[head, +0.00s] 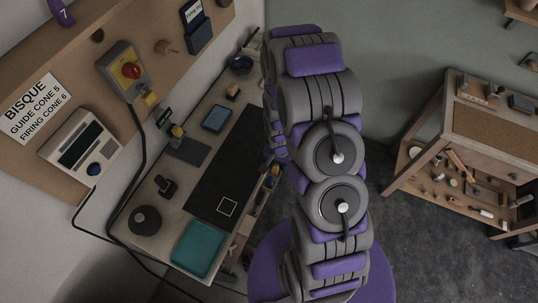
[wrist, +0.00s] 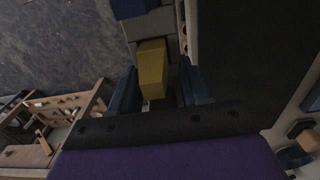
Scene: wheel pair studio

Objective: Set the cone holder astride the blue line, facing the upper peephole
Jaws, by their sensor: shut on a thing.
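In the wrist view, my gripper (wrist: 162,88) has its two dark blue fingers on either side of a yellow block (wrist: 152,60) and is shut on it. I cannot tell whether this block is the cone holder or part of it; no cones show clearly on it. In the head view, my arm hides most of the gripper, and a small yellow piece (head: 272,171) shows at the arm's left edge by the bench. I cannot make out the blue line or the upper peephole in either view.
The bench (head: 135,234) carries a dark mat (head: 217,175) with a white square outline, a teal tray (head: 198,248) and a round dark knob (head: 145,220). A control box (head: 122,70) with a red button hangs on the wall panel. A wooden shelf (head: 430,148) with small parts stands right.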

